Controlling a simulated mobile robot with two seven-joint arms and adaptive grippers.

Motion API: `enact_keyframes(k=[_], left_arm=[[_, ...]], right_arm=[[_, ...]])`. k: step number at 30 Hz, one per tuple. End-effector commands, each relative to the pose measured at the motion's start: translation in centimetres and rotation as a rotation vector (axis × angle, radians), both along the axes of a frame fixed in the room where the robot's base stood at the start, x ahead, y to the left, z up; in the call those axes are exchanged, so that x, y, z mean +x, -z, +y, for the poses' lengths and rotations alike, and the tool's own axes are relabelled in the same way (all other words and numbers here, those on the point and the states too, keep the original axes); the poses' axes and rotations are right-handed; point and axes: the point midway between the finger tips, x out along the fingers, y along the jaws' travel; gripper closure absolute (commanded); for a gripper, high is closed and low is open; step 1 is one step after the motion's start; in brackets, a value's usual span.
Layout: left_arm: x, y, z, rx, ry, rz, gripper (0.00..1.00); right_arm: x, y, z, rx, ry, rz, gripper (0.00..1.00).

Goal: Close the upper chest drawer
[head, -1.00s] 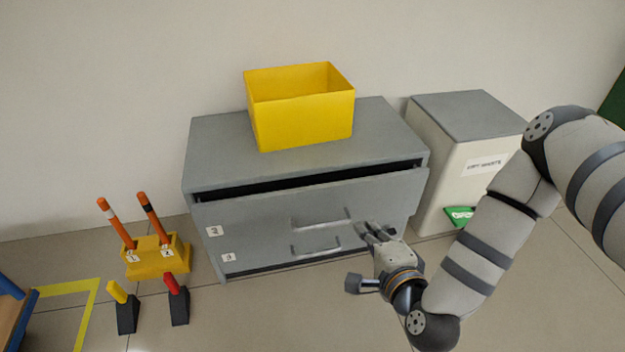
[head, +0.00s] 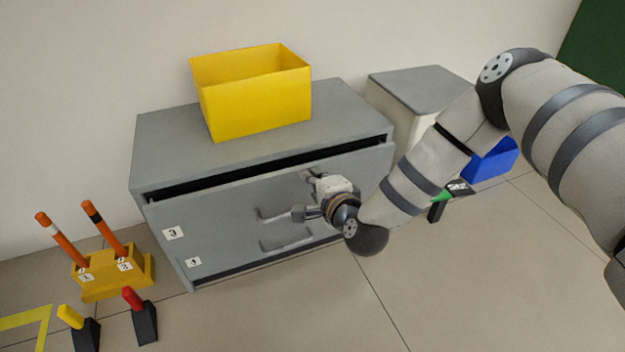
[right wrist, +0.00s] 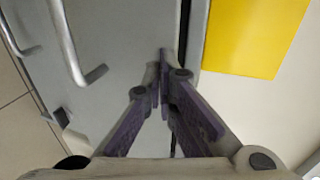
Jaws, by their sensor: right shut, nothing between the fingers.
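The grey chest (head: 165,140) stands against the wall. Its upper drawer (head: 225,215), labelled 3, is pulled out a little, with a dark gap along its top edge. The lower drawer (head: 225,262) sits below it with label 4. My right gripper (head: 310,175) is shut and empty, at the right part of the upper drawer front, near its top edge. In the right wrist view the closed fingertips (right wrist: 165,58) overlap the drawer front (right wrist: 120,40); whether they touch it I cannot tell. The upper handle (right wrist: 70,45) is to their left. My left gripper is out of view.
A yellow open box (head: 258,105) stands on the chest top. A lidded bin (head: 415,90) is right of the chest, partly behind my arm, with a blue bin (head: 492,160) beyond. A yellow holder (head: 115,275) with orange sticks stands at left.

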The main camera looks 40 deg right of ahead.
Motion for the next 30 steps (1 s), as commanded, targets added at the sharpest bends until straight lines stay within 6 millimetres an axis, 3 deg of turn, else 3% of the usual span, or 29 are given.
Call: enact_keyframes(k=[6,15,30], left_arm=[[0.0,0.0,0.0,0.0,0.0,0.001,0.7],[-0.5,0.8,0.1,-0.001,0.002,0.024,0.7],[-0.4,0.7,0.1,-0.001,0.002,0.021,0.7]], right_arm=[[0.2,0.0,0.0,0.0,0.0,-0.001,1.0],[4.5,0.1,-1.1,0.0,0.0,-0.001,1.0],[4.8,-0.1,-0.9,0.001,-0.003,-0.001,1.0]])
